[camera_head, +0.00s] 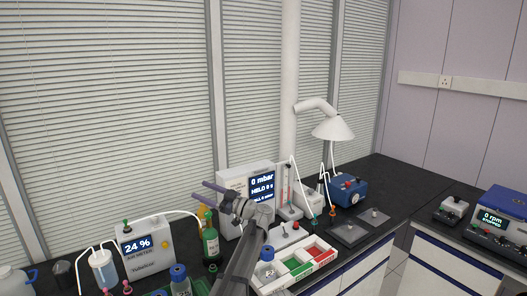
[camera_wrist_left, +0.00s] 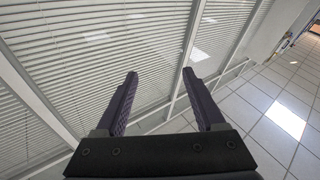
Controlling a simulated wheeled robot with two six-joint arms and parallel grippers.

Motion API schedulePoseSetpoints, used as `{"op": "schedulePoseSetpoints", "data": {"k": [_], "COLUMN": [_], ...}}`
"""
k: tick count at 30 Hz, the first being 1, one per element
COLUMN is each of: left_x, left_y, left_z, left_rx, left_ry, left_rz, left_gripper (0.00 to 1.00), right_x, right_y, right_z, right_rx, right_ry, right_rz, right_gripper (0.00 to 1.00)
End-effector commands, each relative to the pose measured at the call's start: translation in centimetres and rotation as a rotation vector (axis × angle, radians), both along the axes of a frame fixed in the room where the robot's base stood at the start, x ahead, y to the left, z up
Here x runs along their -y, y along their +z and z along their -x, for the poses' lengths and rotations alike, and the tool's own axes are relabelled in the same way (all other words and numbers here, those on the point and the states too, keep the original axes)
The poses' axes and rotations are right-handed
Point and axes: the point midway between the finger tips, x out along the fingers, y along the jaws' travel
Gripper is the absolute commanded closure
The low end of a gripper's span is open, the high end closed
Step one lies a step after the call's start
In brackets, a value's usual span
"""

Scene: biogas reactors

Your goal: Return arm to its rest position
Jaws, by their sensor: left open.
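My left arm (camera_head: 244,262) rises from the bottom middle of the head view, in front of the bench equipment. My left gripper (camera_head: 199,190) is raised, its two dark fingers pointing left in front of the pressure unit and the blinds. In the left wrist view the gripper (camera_wrist_left: 160,74) is open, its fingers well apart with nothing between them. Behind them are blinds and the tiled floor. My right gripper is not in view.
A pressure unit (camera_head: 232,180) reading 0 mbar, a green bottle (camera_head: 211,242) and a tray with red and green compartments (camera_head: 322,258) stand near the arm. A meter reading 24 % (camera_head: 145,245) is left. A white extraction hood (camera_head: 333,128) hangs behind.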

Motion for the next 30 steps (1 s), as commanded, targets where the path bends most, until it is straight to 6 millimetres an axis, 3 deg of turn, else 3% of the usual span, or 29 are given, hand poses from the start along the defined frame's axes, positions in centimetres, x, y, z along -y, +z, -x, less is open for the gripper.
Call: {"op": "schedulePoseSetpoints", "data": {"k": [4, 8, 14, 19, 23, 26, 30], "left_x": [0.5, 2.8, 7.8, 11.6, 13.3, 13.5, 12.2], "left_y": [2.0, 3.1, 1.4, -3.4, -8.5, -12.8, -18.8], "left_z": [-1.4, -2.9, -3.1, -0.7, 3.0, 6.8, 13.8], "left_rx": [0.053, 0.058, -0.054, -0.261, -0.478, -0.671, -0.958], "left_ry": [-0.257, -0.547, -0.967, -1.259, -1.417, -1.487, -1.497], "left_rz": [-0.080, -0.141, -0.158, -0.089, 0.018, 0.132, 0.329], "left_gripper": [0.29, 0.29, 0.29, 0.29, 0.29, 0.29, 0.29], "right_x": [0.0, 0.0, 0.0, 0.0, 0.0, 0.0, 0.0], "right_y": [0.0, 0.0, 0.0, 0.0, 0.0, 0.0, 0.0], "right_z": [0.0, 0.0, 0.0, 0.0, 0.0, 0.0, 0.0], "right_rx": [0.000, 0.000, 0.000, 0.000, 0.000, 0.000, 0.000], "right_ry": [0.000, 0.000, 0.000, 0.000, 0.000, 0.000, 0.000], "right_rz": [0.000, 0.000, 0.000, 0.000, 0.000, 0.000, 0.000], "right_gripper": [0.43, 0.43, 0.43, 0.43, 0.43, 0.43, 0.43]}}
